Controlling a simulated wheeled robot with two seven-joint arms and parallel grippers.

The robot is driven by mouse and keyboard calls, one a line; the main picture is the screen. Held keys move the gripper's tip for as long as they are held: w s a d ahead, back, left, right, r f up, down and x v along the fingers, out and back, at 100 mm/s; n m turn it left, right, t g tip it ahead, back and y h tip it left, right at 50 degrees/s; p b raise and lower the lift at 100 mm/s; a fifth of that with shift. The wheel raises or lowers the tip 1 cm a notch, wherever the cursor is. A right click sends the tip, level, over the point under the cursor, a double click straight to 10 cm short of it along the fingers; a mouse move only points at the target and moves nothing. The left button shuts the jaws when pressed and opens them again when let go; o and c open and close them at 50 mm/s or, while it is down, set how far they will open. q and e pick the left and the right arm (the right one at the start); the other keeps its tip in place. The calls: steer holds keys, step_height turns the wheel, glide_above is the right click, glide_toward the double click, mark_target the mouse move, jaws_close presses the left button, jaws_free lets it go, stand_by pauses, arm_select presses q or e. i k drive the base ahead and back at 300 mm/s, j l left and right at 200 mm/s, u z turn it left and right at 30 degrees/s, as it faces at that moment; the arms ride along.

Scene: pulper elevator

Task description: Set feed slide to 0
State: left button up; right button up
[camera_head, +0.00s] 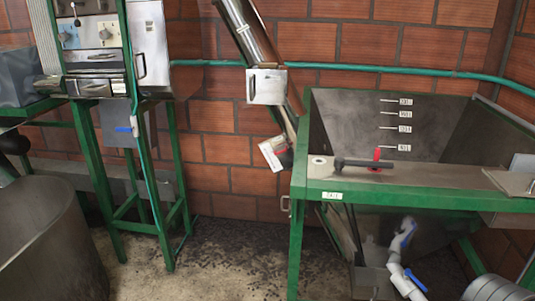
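No part is clearly readable as the feed slide, and no 0 mark is legible. A green-framed machine (97,35) at the upper left has a metal front with knobs and a dark horizontal slot with a handle (97,83). On the right, a grey hopper (345,118) in a green frame has several white level marks (404,129) inside. A black bar (350,163) with a red part (376,155) lies along its front rim. A small white label (332,196) sits on the front beam; its text is too small to read. Neither gripper shows.
A slanted metal tube (250,32) with a grey box (266,87) runs down between the machines. A large metal drum (45,240) fills the lower left. White pipes with blue valve handles (402,236) stand under the hopper. Open floor (215,260) lies between the frames.

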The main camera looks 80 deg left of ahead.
mark_target(279, 149)
steer(key=u, duration=2.8)
steer(key=i+j+u, duration=0.1)
steer(key=i+j, duration=0.3)
steer(key=i+j+u, duration=0.1)
steer(key=i+j, duration=0.3)
steer(key=i+j+u, duration=0.1)
steer(key=i+j, duration=0.25)
steer(key=i, duration=0.2)
steer(key=i+j+u, duration=0.1)
steer(key=i+j, duration=0.2)
steer(key=i, duration=0.2)
